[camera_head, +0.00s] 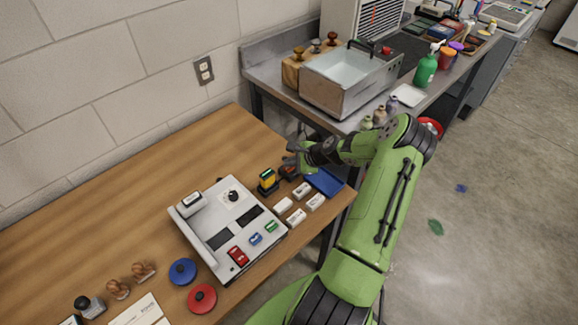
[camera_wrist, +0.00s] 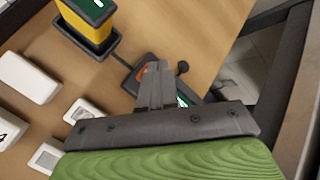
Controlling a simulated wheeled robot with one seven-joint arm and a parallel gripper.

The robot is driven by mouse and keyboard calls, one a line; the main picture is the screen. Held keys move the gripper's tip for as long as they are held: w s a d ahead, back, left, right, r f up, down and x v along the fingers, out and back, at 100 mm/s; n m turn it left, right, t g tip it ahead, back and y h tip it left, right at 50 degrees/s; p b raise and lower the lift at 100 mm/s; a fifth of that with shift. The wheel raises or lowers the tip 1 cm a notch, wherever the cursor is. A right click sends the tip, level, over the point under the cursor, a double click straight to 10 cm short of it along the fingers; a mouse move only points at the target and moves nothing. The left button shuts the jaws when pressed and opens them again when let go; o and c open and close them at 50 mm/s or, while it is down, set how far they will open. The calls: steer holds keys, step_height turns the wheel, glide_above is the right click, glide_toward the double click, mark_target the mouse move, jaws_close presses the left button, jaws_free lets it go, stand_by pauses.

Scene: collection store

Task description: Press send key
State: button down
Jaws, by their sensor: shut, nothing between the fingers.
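No key label is readable, so I cannot tell which one is the send key. My gripper (camera_head: 298,155) is shut and empty over the right end of the wooden table. In the wrist view its closed fingers (camera_wrist: 157,84) overlap a small dark device (camera_wrist: 132,75) with an orange-red part and a green part. The fingers hide much of that device, and I cannot tell whether they touch it. In the head view the dark device (camera_head: 288,172) sits under the gripper. A white console (camera_head: 205,243) to the left carries a red key (camera_head: 238,256), a blue key (camera_head: 256,239) and a green key (camera_head: 271,227).
A yellow-and-black block (camera_head: 267,180) stands beside the dark device. Several white blocks (camera_head: 297,217) and a blue tray (camera_head: 324,182) lie close by. Blue (camera_head: 182,271) and red (camera_head: 202,298) round lids lie in front. A metal bench (camera_head: 275,82) stands behind.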

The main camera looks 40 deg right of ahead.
mark_target(291, 169)
steer(key=shift+r, duration=0.6)
step_height(291, 169, up, 5)
steer(key=p, duration=0.4)
steer(key=shift+r+p, duration=0.1)
steer(key=shift+p, duration=0.3)
